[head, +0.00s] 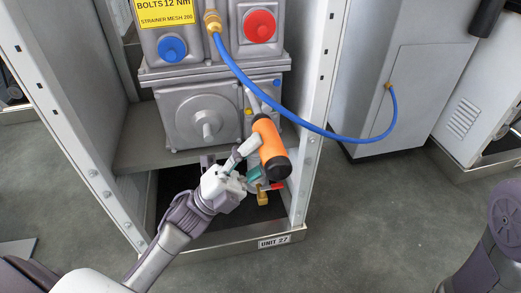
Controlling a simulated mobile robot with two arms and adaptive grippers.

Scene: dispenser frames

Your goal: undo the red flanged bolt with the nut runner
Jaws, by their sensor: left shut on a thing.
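The nut runner (266,136), with an orange body and a dark end cap, is tilted in front of the right part of the grey housing. I cannot make out a red flanged bolt; the tool covers part of the plate. A blue bolt (277,83) and a yellow bolt (249,112) show on this plate. I cannot tell whether the nose touches a bolt. My right gripper is out of view.
A blue hose (305,125) loops from a brass fitting to the right cabinet, close to the tool. A brass valve with a red handle (278,186) sits below. Large blue (172,49) and red (259,26) caps are above. Cabinet posts (312,125) flank the opening.

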